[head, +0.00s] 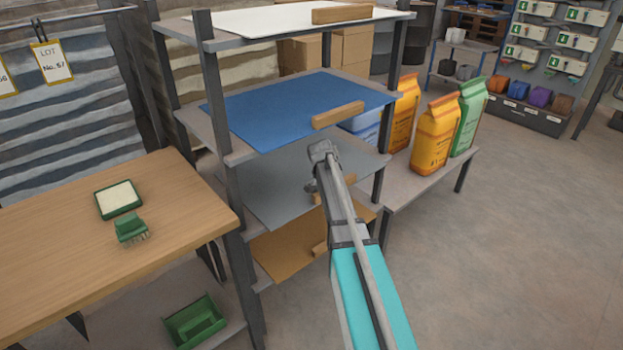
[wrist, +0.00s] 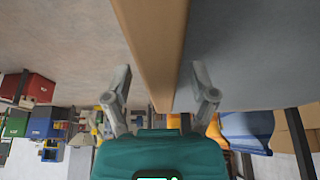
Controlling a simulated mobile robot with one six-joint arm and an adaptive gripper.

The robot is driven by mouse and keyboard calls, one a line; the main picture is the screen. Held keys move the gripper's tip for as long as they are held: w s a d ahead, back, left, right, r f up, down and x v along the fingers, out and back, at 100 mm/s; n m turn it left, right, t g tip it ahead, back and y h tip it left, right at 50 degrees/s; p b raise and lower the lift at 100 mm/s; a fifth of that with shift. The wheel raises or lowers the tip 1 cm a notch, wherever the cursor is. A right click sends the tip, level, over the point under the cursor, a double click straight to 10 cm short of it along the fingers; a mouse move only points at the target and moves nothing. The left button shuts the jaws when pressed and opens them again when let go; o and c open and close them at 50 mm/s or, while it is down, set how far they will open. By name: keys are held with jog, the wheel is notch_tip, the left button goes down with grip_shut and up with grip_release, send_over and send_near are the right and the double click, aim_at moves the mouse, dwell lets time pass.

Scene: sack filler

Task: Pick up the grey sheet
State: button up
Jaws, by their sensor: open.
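The grey sheet (head: 272,180) lies flat on a rack shelf, below a blue sheet and above a brown one. A wooden bar (wrist: 158,45) runs along its front edge; in the head view my arm mostly covers it. In the wrist view the grey sheet (wrist: 255,50) fills the upper right. My gripper (wrist: 160,80) is open, with one finger on each side of the bar and a visible gap at both. Contact is not evident. In the head view my arm hides the fingertips.
The blue sheet (head: 300,103) with its own wooden bar is just above; the brown sheet (head: 285,248) is below. A white sheet (head: 270,18) lies on top. Rack posts (head: 228,170) stand at the corners. A wooden table (head: 60,235) is left; filled sacks (head: 435,135) stand right.

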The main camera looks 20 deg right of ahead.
dwell(0.5)
grip_shut()
